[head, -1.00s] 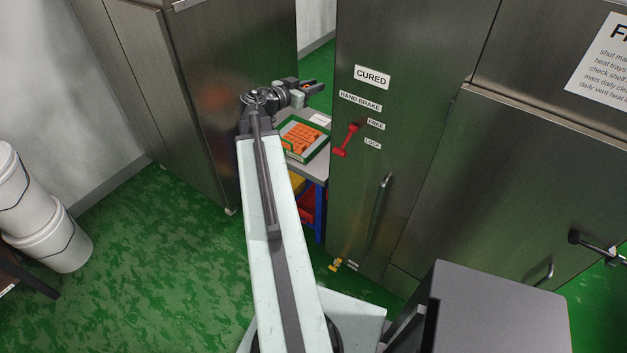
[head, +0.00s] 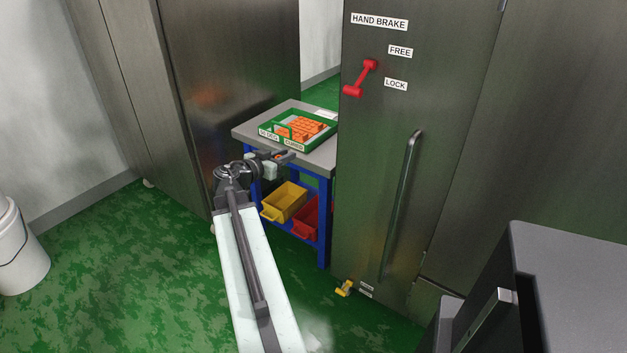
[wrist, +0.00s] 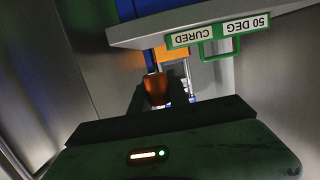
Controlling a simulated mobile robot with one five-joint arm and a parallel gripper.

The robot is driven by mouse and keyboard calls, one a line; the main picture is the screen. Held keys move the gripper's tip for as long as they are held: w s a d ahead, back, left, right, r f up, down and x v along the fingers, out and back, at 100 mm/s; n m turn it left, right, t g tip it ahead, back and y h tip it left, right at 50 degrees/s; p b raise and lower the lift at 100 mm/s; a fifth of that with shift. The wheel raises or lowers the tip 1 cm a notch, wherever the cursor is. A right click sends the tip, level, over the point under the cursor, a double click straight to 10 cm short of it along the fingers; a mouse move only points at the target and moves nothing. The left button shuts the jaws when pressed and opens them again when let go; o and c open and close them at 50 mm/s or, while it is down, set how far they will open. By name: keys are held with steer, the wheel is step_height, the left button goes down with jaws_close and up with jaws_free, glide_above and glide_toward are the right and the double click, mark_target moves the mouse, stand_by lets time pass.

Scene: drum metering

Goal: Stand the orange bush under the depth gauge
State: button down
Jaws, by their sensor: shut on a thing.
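My gripper (head: 275,160) is at the front edge of the workbench, just below the green tray in the head view. In the wrist view my gripper (wrist: 158,98) is shut on an orange bush (wrist: 156,86), which looks dark orange in shadow. No depth gauge is in view.
The grey-topped bench (head: 250,132) has blue legs and stands between two steel cabinets. A yellow bin (head: 284,202) and a red bin (head: 306,222) sit on its lower shelf. A red brake lever (head: 361,78) is on the right cabinet.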

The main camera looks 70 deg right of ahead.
steer(key=f, duration=0.1)
steer(key=b, duration=0.2)
glide_above(317, 156)
steer(key=shift+d+f, duration=0.1)
steer(key=shift+f, duration=0.55)
step_height(317, 156, down, 4)
steer(key=b, duration=0.3)
steer(key=shift+r, duration=0.25)
steer(key=shift+f, duration=0.1)
steer(key=c, duration=1.5)
jaws_free()
steer(key=shift+c, duration=0.2)
